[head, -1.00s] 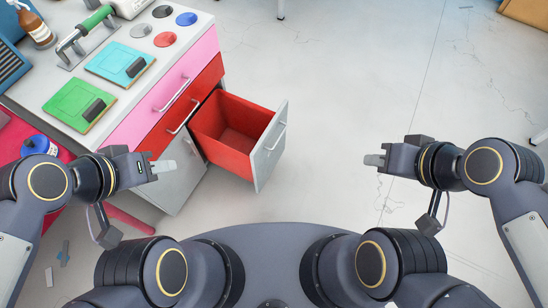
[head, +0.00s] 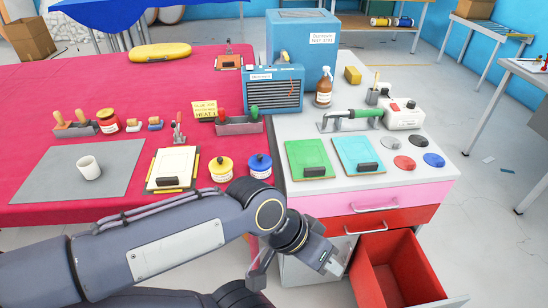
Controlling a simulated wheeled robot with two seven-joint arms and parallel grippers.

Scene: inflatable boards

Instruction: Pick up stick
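No thing here can be surely told as the stick. A thin stick-like tool stands in a small grey cup (head: 372,97) at the back of the white counter. A green-handled tool (head: 350,119) lies on its stand on the same counter. My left gripper (head: 333,267) hangs in front of the cabinet, below the counter top and left of the open red drawer. It is apart from both tools, and I see nothing held; its finger gap does not show clearly. My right gripper is out of view.
The open red drawer (head: 398,272) juts out and looks empty. Green (head: 309,158) and blue (head: 359,154) boards lie near the counter's front. A red-covered table (head: 45,172) at left holds a white mug (head: 89,167), jars and a clipboard. Floor at right is mostly clear.

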